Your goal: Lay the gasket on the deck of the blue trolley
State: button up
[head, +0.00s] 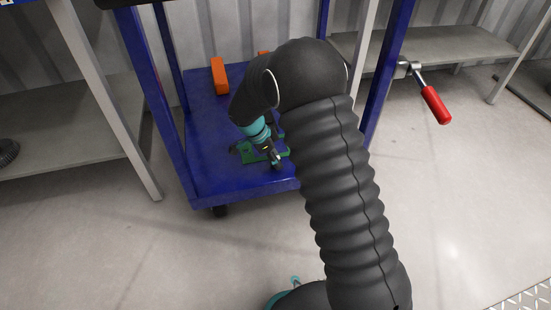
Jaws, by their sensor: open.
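The blue trolley (209,128) stands ahead of me, its low deck between blue uprights. A flat green piece, which looks like the gasket (252,158), lies on or just over the deck near its front edge. I cannot tell whether it lies fully flat. My gripper (270,158) reaches down over the green piece, close to it or touching it, and is open. My dark arm hides the right part of the deck and part of the green piece.
An orange block (219,76) stands at the back left of the deck; another orange thing (264,54) shows partly behind my arm. A red-handled clamp (436,104) sticks out from the right upright. Grey shelves (75,128) flank the trolley. The floor in front is clear.

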jog(key=p+v, duration=0.1)
jog(key=v, duration=1)
jog(key=shift+r, duration=0.2)
jog(key=s+d+r+n+t+y, duration=0.1)
jog(key=s+d+r+n+y, duration=0.2)
jog(key=s+d+r+n, duration=0.75)
jog(key=s+d+r+n+t, duration=0.1)
jog(key=s+d+r, duration=0.1)
jog(key=s, duration=0.4)
jog(key=s+d+r+n+t+y, duration=0.1)
jog(key=s+d+r+n, duration=0.1)
jog(key=s+d, duration=0.3)
jog(key=s+d+r+n+t, duration=0.1)
jog(key=s+d+r, duration=0.2)
jog(key=s, duration=0.5)
jog(key=shift+s+d, duration=0.25)
jog(key=shift+d, duration=0.4)
jog(key=shift+r, duration=0.2)
notch_tip(320, 180, up, 7)
jog(key=p, duration=0.7)
jog(key=shift+r+p, duration=0.2)
jog(key=shift+p, duration=0.2)
